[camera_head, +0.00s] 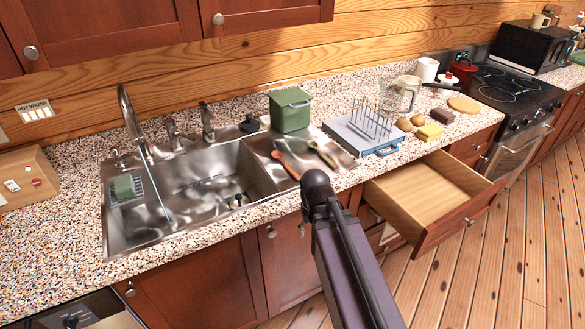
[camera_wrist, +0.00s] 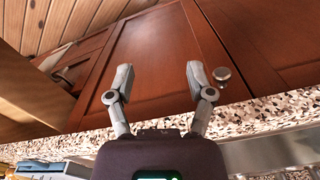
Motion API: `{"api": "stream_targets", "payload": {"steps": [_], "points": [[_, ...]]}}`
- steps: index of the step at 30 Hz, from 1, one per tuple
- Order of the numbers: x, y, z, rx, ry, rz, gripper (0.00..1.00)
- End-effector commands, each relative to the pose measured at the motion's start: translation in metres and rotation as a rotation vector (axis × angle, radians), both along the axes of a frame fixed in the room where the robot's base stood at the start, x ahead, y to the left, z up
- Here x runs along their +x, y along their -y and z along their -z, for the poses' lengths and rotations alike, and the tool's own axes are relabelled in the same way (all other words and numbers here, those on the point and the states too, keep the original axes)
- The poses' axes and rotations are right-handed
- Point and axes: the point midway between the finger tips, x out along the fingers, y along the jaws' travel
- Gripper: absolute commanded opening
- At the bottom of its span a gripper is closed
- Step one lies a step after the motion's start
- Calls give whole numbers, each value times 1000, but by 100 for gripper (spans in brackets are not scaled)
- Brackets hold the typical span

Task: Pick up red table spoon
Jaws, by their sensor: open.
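The red spoon (camera_head: 286,166) lies on the steel drainboard to the right of the sink basin, in the head view. It looks orange-red, with its handle slanting toward the counter's front. My gripper is hidden in the head view. In the wrist view my gripper (camera_wrist: 160,78) is open and empty, its two fingers spread before a red-brown cabinet door (camera_wrist: 150,55). The spoon does not show there.
A green canister (camera_head: 290,110) stands behind the spoon. The sink (camera_head: 205,185) with its tap is to the left. A dish rack (camera_head: 372,122) on a blue-handled tray is to the right. An open, empty drawer (camera_head: 425,190) juts out below the counter, right of my arm.

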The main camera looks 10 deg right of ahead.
Motion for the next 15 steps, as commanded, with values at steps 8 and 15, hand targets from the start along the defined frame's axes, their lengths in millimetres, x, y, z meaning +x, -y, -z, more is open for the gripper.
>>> {"api": "stream_targets", "payload": {"steps": [8,15], "points": [[74,-14,-46,0,0,-86,69],[160,-13,-94,0,0,-189,69]]}}
